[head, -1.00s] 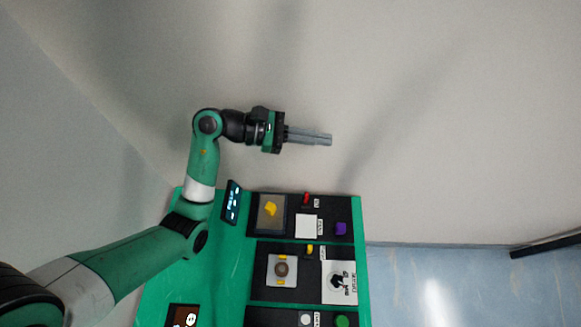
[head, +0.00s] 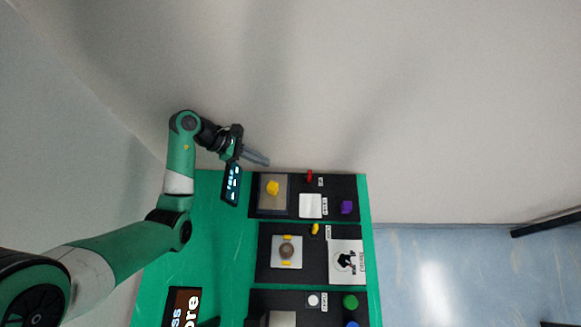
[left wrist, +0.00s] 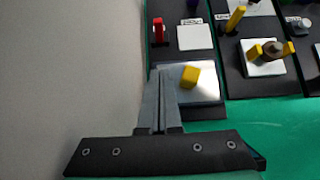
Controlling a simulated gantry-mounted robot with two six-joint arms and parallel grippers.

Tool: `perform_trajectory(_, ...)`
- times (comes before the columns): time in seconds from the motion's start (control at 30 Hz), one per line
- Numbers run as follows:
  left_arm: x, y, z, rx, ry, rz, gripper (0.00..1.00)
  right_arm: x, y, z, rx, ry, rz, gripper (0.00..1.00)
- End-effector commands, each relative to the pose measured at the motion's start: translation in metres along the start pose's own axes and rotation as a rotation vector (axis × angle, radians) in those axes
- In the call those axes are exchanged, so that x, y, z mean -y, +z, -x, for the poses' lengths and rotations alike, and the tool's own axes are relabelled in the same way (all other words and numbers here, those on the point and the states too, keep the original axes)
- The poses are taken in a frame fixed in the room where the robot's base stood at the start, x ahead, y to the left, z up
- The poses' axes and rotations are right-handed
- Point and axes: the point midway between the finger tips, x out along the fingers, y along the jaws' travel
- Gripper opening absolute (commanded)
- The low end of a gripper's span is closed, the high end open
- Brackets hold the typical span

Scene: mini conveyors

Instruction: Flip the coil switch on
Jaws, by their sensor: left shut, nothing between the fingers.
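Several small switches sit on the black panels of the green table. A red switch (head: 309,175) is on the far panel, a yellow switch (head: 315,229) on the middle panel, and a white one (head: 313,300) on the near panel. Their labels are too small to read, so I cannot tell for sure which is the coil switch. The red switch (left wrist: 158,33) and the yellow lever (left wrist: 236,18) also show in the left wrist view. My left gripper (head: 267,162) is shut and empty, near the far edge of the far panel, left of the red switch. My right gripper is not in view.
A yellow block (head: 272,187) lies on the far panel's plate. A round brown part between yellow pieces (head: 285,251) sits on the middle panel. A small screen (head: 231,184) stands beside the left gripper. Purple (head: 346,207) and green (head: 350,301) pieces are at the right.

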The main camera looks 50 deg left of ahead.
Motion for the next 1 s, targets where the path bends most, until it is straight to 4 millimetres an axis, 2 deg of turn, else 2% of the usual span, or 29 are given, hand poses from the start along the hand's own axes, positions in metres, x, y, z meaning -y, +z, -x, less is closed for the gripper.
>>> perform_trajectory(0.17,0.002,-0.002,-0.024,0.000,-0.006,0.000,0.00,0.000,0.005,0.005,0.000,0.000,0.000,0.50)
perform_trajectory(0.53,0.001,-0.002,-0.104,-0.001,-0.004,-0.002,0.00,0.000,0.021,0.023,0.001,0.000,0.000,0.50)
perform_trajectory(0.6,0.001,0.010,-0.111,0.001,-0.003,-0.006,0.00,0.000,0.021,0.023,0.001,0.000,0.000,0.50)
perform_trajectory(0.73,0.001,0.022,-0.121,0.000,-0.002,-0.004,0.00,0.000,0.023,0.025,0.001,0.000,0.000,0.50)
perform_trajectory(1.0,0.001,0.029,-0.126,0.000,0.000,-0.001,0.00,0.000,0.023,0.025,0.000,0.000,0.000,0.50)
